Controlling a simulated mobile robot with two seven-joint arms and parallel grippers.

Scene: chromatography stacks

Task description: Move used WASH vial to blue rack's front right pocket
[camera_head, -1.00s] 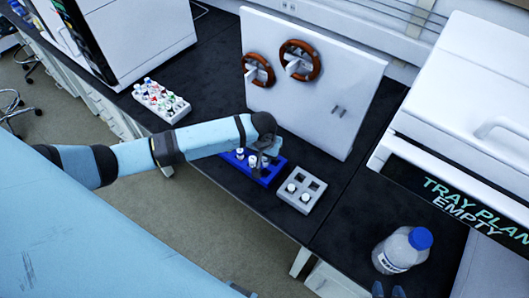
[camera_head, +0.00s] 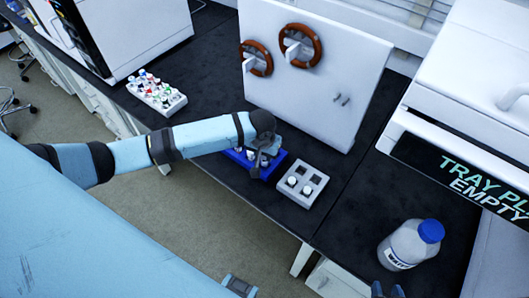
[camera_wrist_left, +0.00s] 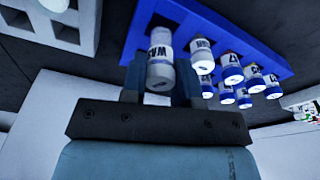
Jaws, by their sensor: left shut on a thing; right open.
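My left gripper (camera_head: 262,165) is shut on a vial (camera_wrist_left: 160,62) with a white label whose visible letters read "WA". In the left wrist view the vial stands between the two fingers, in front of the blue rack (camera_wrist_left: 215,30). I cannot tell whether its end is in a pocket or clear of the rack. The blue rack also shows in the head view (camera_head: 238,158), partly hidden by my left gripper. Several other labelled vials (camera_wrist_left: 202,55) show at the rack in the wrist view. My right gripper (camera_head: 388,291) is open at the bottom edge, mostly cut off.
A grey rack (camera_head: 314,188) with two white-capped vials stands right of the blue rack. A white rack of coloured-cap vials (camera_head: 157,92) is at the left. A white panel (camera_head: 325,85) rises behind. A blue-capped bottle (camera_head: 410,245) stands at the right on the black bench.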

